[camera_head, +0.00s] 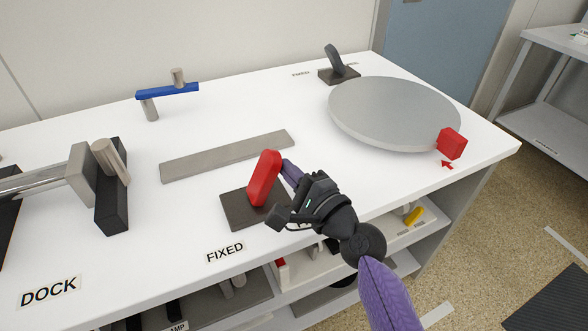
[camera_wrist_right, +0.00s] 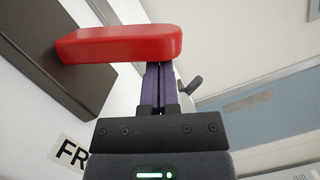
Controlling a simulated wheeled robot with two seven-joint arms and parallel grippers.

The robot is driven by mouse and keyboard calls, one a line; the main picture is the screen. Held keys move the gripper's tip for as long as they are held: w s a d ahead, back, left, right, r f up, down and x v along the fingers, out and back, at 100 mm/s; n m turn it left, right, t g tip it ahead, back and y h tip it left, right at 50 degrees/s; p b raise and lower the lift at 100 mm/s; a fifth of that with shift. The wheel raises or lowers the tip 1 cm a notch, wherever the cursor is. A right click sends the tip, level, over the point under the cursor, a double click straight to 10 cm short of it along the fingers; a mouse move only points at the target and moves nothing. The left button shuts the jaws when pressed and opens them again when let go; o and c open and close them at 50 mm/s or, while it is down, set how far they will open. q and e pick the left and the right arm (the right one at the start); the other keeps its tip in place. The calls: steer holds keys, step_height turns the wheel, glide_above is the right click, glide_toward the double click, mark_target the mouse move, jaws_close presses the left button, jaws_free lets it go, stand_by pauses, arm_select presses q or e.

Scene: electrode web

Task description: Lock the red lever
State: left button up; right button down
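The red lever (camera_head: 264,178) stands tilted upward from a dark base plate (camera_head: 236,212) near the table's front edge, by the FIXED label. In the right wrist view the lever (camera_wrist_right: 125,42) lies across the top, with the dark plate (camera_wrist_right: 55,60) to its left. My right gripper (camera_head: 289,170) is at the lever's right side. Its purple fingers (camera_wrist_right: 160,88) are together with nothing visible between them. Their tips end at the lever's free end, seemingly touching it; the lever partly hides them. My left gripper is not in view.
A large grey disc (camera_head: 390,112) with a red block (camera_head: 452,143) at its rim is at the right. A flat grey bar (camera_head: 228,156) lies behind the lever. A blue lever (camera_head: 168,91) and a dark lever (camera_head: 337,62) stand at the back.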

steer(key=shift+s+a+r+n+p, duration=0.15)
steer(key=shift+a+r+n+p, duration=0.15)
steer(key=shift+r+n+p, duration=0.25)
steer(key=a+n+p, duration=0.1)
steer(key=p, duration=0.1)
steer(key=a+r+n+g+p, duration=0.1)
steer(key=n+p, duration=0.1)
steer(key=s+a+n+p, duration=0.1)
steer(key=n, duration=0.1)
steer(key=shift+s+r+p, duration=0.1)
steer(key=shift+r+p, duration=0.25)
steer(key=shift+p, duration=0.05)
steer(key=shift+s+a+n+g+h+p, duration=0.2)
steer(key=shift+a+n+g+h+p, duration=0.1)
steer(key=shift+a+n+h+p, duration=0.35)
steer(key=shift+s+a+f+p, duration=0.25)
steer(key=shift+s+a+p, duration=0.05)
steer(key=shift+a, duration=0.35)
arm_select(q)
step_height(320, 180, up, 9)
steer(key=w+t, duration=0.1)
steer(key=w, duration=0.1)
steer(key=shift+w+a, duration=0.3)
arm_select(e)
steer(key=shift+s+a+f, duration=0.1)
steer(key=shift+a, duration=0.15)
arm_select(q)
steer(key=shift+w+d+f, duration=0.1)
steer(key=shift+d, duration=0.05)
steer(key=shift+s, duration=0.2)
